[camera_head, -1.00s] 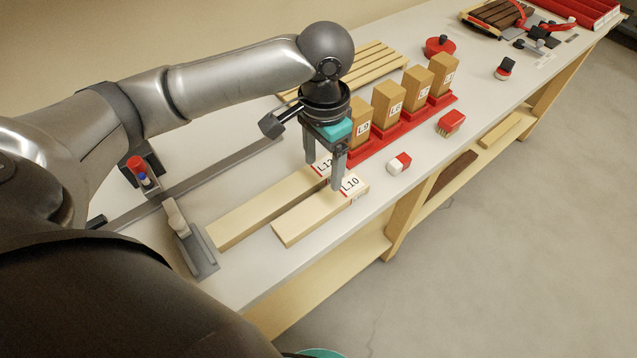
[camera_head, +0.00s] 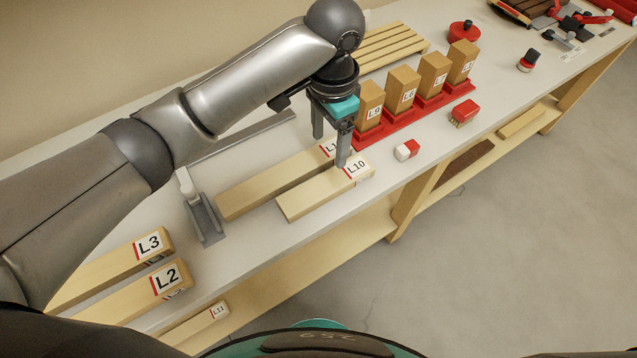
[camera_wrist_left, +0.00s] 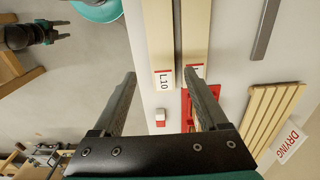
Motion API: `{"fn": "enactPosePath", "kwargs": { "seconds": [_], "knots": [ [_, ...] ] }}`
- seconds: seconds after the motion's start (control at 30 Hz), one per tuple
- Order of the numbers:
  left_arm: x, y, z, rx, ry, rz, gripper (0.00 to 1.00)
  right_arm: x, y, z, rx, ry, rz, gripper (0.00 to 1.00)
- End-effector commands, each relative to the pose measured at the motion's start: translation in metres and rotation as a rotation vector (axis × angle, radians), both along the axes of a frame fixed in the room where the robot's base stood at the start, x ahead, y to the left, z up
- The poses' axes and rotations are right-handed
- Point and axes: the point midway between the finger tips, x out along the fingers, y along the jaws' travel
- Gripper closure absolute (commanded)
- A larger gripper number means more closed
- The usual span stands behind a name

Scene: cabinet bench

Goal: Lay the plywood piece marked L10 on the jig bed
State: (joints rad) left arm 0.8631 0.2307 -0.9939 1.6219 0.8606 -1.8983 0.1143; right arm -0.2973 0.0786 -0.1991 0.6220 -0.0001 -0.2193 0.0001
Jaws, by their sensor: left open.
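The plywood piece marked L10 (camera_head: 318,192) is a pale long block lying flat near the bench's front edge, beside a similar block (camera_head: 268,188) whose label is partly hidden. My left gripper (camera_head: 330,151) is open and empty at the labelled end of L10; one finger overlaps L10 in the head view. In the left wrist view, L10 (camera_wrist_left: 160,35) points toward the gap between the open fingers (camera_wrist_left: 160,76). Contact cannot be told. A dark gripper-like shape (camera_wrist_left: 32,35) at the upper left seems to be my right gripper; its jaws are unclear. I cannot identify the jig bed for certain.
Upright blocks stand in a red rack (camera_head: 420,117) just beyond my gripper. A red-and-white block (camera_head: 406,150) lies near the front edge. Blocks L3 (camera_head: 115,264) and L2 (camera_head: 130,300) lie at lower left. A slatted rack (camera_head: 392,46) is behind. Brown slats with red clamps (camera_head: 540,8) lie far right.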

Motion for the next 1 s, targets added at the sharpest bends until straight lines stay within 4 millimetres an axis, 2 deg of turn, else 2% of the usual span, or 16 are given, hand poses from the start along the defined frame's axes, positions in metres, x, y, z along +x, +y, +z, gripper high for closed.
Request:
{"fn": "enactPosePath", "kwargs": {
  "seconds": [0.1, 0.3, 0.57, 0.83, 1.0],
  "knots": [
    [-0.001, 0.001, -0.029, 0.004, 0.005, 0.003, 0.24, -0.004, 0.0, -0.005, 0.0, 0.006, 0.0, 0.5],
    [-0.001, 0.001, -0.068, 0.003, 0.003, 0.004, 0.24, -0.005, -0.001, -0.011, -0.001, 0.009, 0.001, 0.5],
    [0.0, 0.001, -0.087, 0.002, 0.001, 0.003, 0.24, -0.006, -0.001, -0.013, -0.001, 0.009, 0.001, 0.5],
    [0.002, 0.002, -0.126, 0.002, 0.003, 0.004, 0.24, -0.005, -0.001, -0.021, -0.002, 0.009, 0.001, 0.5],
    [0.002, 0.002, -0.135, 0.001, -0.001, 0.003, 0.24, -0.005, -0.001, -0.022, -0.002, 0.008, 0.002, 0.5]
  ]
}}
